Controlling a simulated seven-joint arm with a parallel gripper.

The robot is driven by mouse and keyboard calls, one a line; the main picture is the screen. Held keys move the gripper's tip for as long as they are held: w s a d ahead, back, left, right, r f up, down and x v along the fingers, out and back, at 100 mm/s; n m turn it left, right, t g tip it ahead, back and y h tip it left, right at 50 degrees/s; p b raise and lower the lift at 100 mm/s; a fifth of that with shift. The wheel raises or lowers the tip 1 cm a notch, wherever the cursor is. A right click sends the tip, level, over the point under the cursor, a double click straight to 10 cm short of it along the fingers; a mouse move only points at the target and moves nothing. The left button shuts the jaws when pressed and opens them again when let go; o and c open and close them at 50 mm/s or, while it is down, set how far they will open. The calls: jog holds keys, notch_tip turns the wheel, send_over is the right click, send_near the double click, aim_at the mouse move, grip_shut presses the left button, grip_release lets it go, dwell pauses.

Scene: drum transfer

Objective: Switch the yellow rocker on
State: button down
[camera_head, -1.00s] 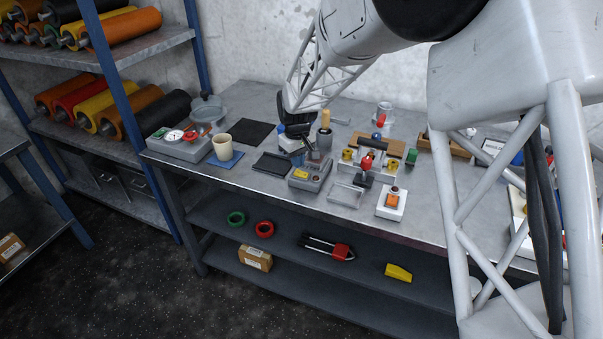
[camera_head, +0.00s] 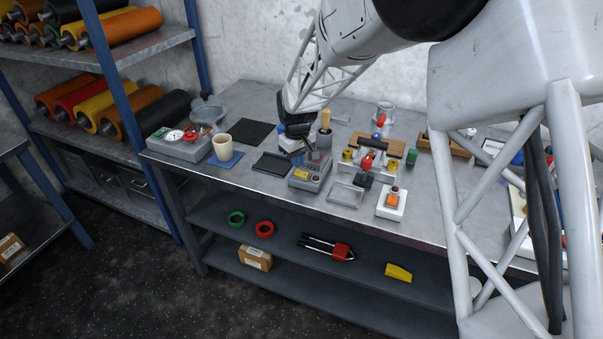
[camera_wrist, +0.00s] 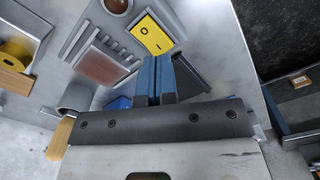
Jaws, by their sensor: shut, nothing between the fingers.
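The yellow rocker (camera_wrist: 151,33) shows in the wrist view as a yellow plate with black O and I marks, set in a grey control box (camera_wrist: 92,38). In the head view the rocker (camera_head: 300,174) is small, on the front left of the grey box (camera_head: 316,178). My gripper (camera_wrist: 163,58) is shut and empty, its blue-faced fingers together. The fingertips are close to the rocker's lower edge in the wrist view; I cannot tell if they touch it. In the head view my gripper (camera_head: 297,150) is just behind the box. The rocker's tilt is unclear.
A black tray (camera_head: 272,163) lies left of the box, and a clear tray (camera_head: 345,193) right of it. A wooden-handled tool in a grey holder (camera_head: 325,138) stands close behind. A red-handled clamp fixture (camera_head: 372,144) and a white switch box (camera_head: 391,204) are further right.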

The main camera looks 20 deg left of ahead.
aim_at(298, 172)
jog(key=shift+f, duration=1.35)
dwell(1.2)
jog(key=shift+r, duration=0.1)
jog(key=shift+r, duration=3.4)
